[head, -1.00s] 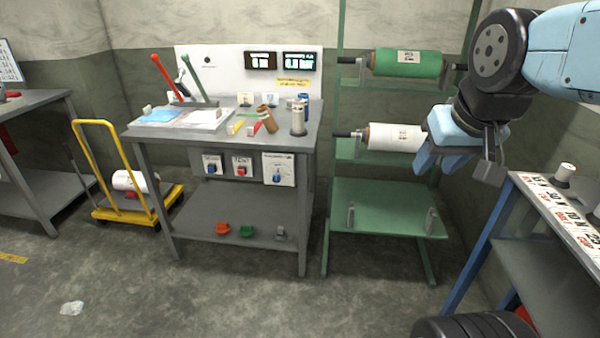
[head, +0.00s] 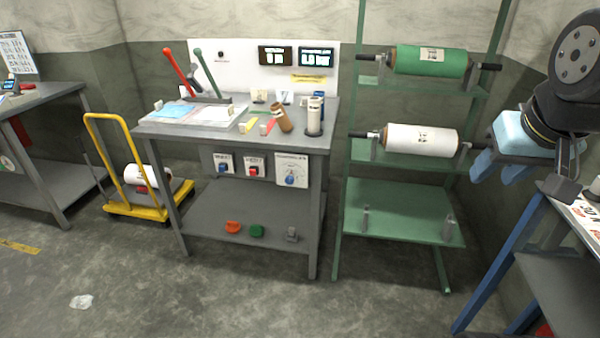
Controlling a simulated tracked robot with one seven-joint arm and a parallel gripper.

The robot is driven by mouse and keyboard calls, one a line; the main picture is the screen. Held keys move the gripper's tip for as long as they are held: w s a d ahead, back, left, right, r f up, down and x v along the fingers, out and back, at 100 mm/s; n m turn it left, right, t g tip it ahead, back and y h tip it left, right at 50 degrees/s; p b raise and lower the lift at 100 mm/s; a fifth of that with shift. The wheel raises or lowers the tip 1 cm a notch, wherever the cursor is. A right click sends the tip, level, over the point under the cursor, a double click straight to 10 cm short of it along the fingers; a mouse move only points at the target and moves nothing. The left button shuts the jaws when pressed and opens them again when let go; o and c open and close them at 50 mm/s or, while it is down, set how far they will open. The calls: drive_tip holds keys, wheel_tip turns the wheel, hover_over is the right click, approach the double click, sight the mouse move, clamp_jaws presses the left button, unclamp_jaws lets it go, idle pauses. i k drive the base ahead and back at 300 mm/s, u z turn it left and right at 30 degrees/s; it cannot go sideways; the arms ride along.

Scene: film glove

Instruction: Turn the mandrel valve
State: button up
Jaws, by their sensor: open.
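The mandrel valve (head: 291,180) appears to be the blue knob on the largest white plate under the front edge of the grey workbench, at the right end. The plate's lettering is too small to read fully. My gripper (head: 497,175) is at the right of the head view, pale blue, open and empty. It hangs in front of the right side of the green rack, well to the right of the valve and apart from it.
Two smaller switch plates, with a blue knob (head: 224,168) and a red one (head: 254,171), sit left of the valve. The green rack (head: 400,205) holds film rolls. A yellow trolley (head: 135,210) stands left. The floor before the workbench (head: 245,300) is clear.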

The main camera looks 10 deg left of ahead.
sight(290, 179)
drive_tip(key=i, duration=0.9)
drive_tip(key=u, duration=0.05)
